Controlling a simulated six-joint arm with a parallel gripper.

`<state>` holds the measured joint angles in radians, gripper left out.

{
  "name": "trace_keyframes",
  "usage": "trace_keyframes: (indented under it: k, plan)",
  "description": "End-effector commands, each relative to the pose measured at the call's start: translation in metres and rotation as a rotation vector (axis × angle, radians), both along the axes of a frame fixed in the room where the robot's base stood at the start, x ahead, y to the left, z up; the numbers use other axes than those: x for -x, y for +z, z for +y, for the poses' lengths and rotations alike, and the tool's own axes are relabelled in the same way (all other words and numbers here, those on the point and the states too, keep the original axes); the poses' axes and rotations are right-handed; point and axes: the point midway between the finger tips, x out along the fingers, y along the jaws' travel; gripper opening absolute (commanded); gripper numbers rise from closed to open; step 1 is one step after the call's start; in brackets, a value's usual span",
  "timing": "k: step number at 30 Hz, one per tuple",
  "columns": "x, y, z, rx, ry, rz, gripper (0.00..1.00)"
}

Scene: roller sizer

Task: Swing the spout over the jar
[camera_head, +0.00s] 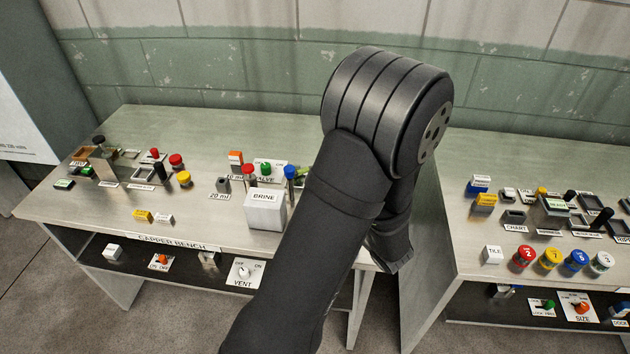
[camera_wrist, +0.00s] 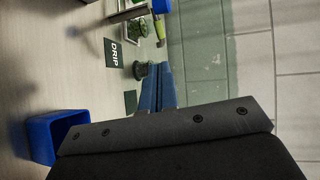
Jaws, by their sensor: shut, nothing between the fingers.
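In the wrist view my gripper (camera_wrist: 158,72) shows as two blue-grey fingers pressed together, with nothing between them. A pale bar (camera_wrist: 128,15), possibly the spout, crosses the top of the wrist view near a blue cap (camera_wrist: 161,6). A small round container with green in it (camera_wrist: 138,27), possibly the jar, lies just below the bar. A second dark green round thing (camera_wrist: 141,70) is close beside the fingertips; I cannot tell whether they touch. In the head view my arm hides the gripper's fingers, and I cannot make out the spout or jar there.
A blue open bin (camera_wrist: 55,136) stands at lower left in the wrist view. The head view shows the brine box (camera_head: 265,212), the capper bench (camera_head: 150,222) and a crowded right bench (camera_head: 470,262).

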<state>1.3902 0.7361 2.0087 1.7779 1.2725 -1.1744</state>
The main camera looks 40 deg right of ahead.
Motion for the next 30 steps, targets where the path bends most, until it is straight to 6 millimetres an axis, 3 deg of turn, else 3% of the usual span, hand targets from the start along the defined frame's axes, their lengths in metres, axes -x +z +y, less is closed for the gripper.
trace_keyframes:
  k: [5,21,30]
  plan:
    - [-0.018,-0.004,-0.001,-0.004,0.001,-0.001,0.0]
    - [-0.117,-0.023,-0.013,0.0,0.004,0.0,0.0]
    - [-0.136,-0.027,-0.016,0.001,0.002,0.0,0.0]
